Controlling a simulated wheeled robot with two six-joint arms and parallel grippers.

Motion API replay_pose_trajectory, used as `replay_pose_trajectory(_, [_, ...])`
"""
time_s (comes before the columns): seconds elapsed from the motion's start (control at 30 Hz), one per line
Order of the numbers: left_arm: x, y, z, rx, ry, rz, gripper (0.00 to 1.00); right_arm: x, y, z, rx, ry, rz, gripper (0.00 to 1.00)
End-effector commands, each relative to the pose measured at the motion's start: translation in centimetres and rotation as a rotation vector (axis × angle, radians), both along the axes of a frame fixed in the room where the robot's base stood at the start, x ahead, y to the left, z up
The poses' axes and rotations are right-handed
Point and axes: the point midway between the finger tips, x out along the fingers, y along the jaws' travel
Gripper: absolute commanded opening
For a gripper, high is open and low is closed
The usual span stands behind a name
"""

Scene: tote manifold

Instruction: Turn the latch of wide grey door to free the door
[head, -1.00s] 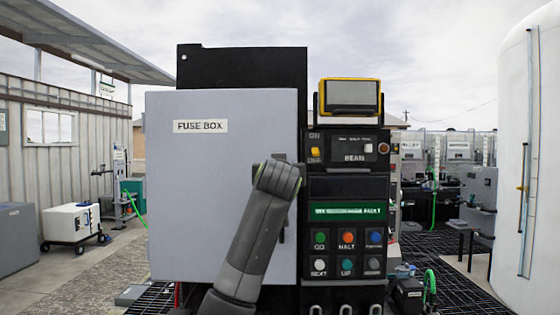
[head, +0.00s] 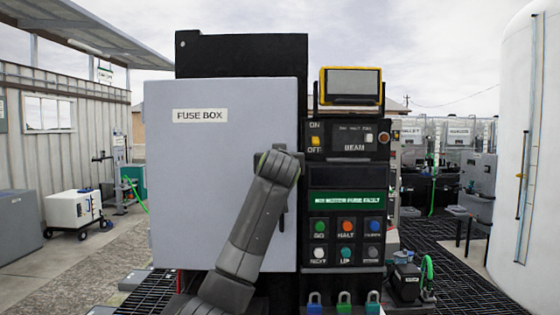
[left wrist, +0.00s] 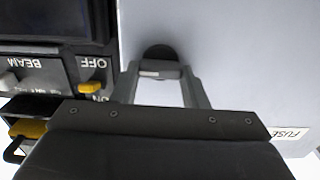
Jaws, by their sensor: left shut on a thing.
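The wide grey door (head: 215,190) with its "FUSE BOX" label is closed flat on the black cabinet in the head view. My left gripper (head: 284,156) is at the door's upper right edge, and my arm hides the latch there. In the left wrist view, the latch (left wrist: 160,70) is a small grey bar with a light mark, in front of a dark round seat on the grey door (left wrist: 235,60). My left gripper (left wrist: 160,78) is shut on this bar, one finger on each side. My right gripper is in neither view.
A black control panel (head: 346,259) with coloured buttons and a yellow on/off switch (head: 316,141) stands right of the door. Coloured padlocks (head: 344,298) hang below it. A dark handle shows partly behind my arm.

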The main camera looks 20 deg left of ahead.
Motion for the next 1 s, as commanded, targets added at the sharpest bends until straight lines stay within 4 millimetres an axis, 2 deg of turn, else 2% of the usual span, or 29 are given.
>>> replay_pose_trajectory(0.27, [-0.01, -0.03, 0.04, 0.022, 0.006, 0.000, 0.17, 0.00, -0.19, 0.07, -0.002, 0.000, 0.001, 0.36])
replay_pose_trajectory(0.47, [0.02, -0.10, 0.06, 0.109, 0.031, -0.001, 0.17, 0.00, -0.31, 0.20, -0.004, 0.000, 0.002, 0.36])
replay_pose_trajectory(1.0, [0.09, -0.38, 0.03, 0.571, 0.162, 0.000, 0.17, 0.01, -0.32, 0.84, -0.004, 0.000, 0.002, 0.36])
